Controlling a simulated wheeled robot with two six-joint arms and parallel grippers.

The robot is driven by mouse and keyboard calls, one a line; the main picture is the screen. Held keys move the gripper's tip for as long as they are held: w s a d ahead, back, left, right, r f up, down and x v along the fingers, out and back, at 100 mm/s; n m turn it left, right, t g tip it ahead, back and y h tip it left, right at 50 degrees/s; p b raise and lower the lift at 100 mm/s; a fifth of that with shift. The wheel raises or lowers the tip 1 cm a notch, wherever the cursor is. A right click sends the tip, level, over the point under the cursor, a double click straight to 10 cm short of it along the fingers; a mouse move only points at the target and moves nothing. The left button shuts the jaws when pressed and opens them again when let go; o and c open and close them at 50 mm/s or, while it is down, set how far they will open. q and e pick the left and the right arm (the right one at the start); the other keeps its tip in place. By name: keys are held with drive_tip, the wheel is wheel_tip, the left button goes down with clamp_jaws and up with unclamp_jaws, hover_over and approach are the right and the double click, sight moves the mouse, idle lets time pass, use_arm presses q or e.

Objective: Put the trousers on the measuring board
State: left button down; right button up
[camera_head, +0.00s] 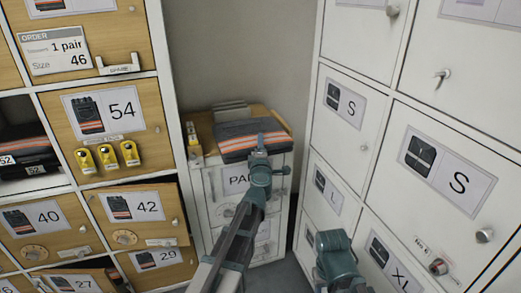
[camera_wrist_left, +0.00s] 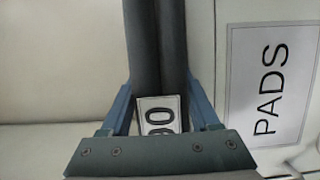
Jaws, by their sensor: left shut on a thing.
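The folded trousers (camera_head: 238,137), dark grey with orange and silver bands, are at the wooden top (camera_head: 281,120) of the low white cabinet. I cannot tell whether they rest on it or hang just above it. My left gripper (camera_head: 259,150) is shut on their near edge. In the left wrist view the dark trousers (camera_wrist_left: 157,45) sit between the fingers, with a white tag partly hidden by the gripper; a "0" shows on it. My right gripper (camera_head: 335,255) is low at the right, its jaws not clear. I cannot make out the measuring board for certain.
The low cabinet has a PADS label (camera_head: 237,180). A grey stack (camera_head: 231,109) stands behind the trousers, and small yellow items (camera_head: 194,139) stand at its left. Wooden numbered lockers (camera_head: 108,112) rise at left, white lettered lockers (camera_head: 345,120) at right.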

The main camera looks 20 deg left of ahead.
use_arm(q)
drive_tip(key=shift+f, duration=0.1)
drive_tip(key=shift+c, duration=0.6)
unclamp_jaws()
drive_tip(key=shift+s, duration=0.2)
drive_tip(key=v, duration=1.1)
drive_tip(key=shift+s, duration=0.3)
drive_tip(key=shift+d, duration=0.1)
